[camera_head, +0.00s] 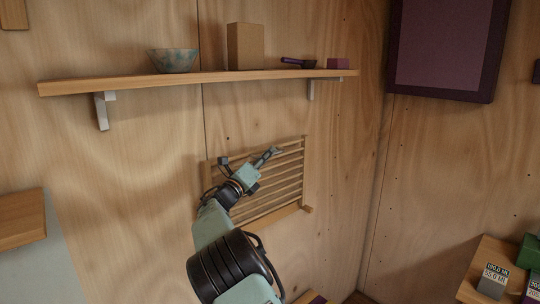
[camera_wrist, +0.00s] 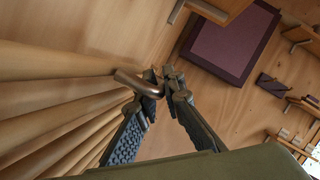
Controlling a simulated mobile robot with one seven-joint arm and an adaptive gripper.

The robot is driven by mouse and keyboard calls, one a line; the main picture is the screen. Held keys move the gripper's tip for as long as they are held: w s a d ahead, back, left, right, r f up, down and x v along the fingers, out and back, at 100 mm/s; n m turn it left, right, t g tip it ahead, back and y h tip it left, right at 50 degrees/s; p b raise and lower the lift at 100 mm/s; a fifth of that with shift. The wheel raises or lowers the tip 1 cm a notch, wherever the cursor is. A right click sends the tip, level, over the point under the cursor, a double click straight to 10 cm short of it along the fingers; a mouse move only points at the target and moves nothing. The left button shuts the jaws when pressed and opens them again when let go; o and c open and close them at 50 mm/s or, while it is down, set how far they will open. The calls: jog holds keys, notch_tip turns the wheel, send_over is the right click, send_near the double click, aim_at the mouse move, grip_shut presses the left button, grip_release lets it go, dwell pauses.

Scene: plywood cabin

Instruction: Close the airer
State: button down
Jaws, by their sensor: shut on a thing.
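The airer (camera_head: 283,187) is a wooden rack of several horizontal slats on the wall below the shelf. Its frame stands close to the wall; I cannot tell its exact angle. My gripper (camera_head: 270,154) is in front of its upper part, and my arm hides its left side. In the wrist view, the airer's round bars (camera_wrist: 60,110) fill the left. My gripper's fingertips (camera_wrist: 163,82) are drawn together there, at the end of a bent brown metal handle (camera_wrist: 137,81) on the airer. The fingers are shut on this handle, though the contact is partly hidden.
Above is a wall shelf (camera_head: 200,80) with a bowl (camera_head: 172,60), a brown box (camera_head: 245,46) and small purple items. A purple panel (camera_head: 443,45) hangs on the right wall. A wooden surface with boxes (camera_head: 492,279) is at lower right.

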jog(key=shift+a+f, duration=0.1)
jog(key=shift+a, duration=0.1)
jog(key=c, duration=2)
grip_release()
jog(key=shift+w, duration=0.1)
jog(key=shift+c, duration=0.2)
jog(key=v, duration=1.2)
jog(key=shift+d, duration=0.15)
